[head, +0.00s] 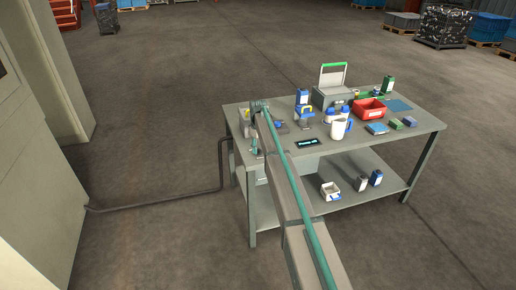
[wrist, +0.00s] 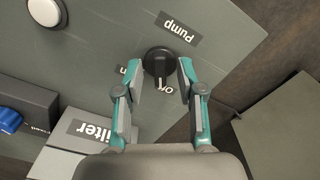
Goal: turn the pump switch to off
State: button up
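The pump switch (wrist: 159,61) is a round black knob on a grey panel in the wrist view, beside the black "Pump" label (wrist: 180,27). Small letters stand left of it, partly covered, and "Off" appears to be written just below it. A pale mark shows at its lower edge, but its exact setting is too small to tell. My gripper (wrist: 161,78) is open, with one fingertip on either side of the knob's lower part. I see gaps there and cannot tell any contact. In the head view my arm covers the switch.
In the wrist view a white round button (wrist: 46,12), a blue part (wrist: 9,120) and a "Filter" label (wrist: 92,130) lie left. In the head view the bench (head: 390,150) carries a red bin (head: 368,108), a white jug (head: 339,128) and a small dark display (head: 308,143).

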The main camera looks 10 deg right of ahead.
notch_tip(320, 180, up, 12)
dwell(0.7)
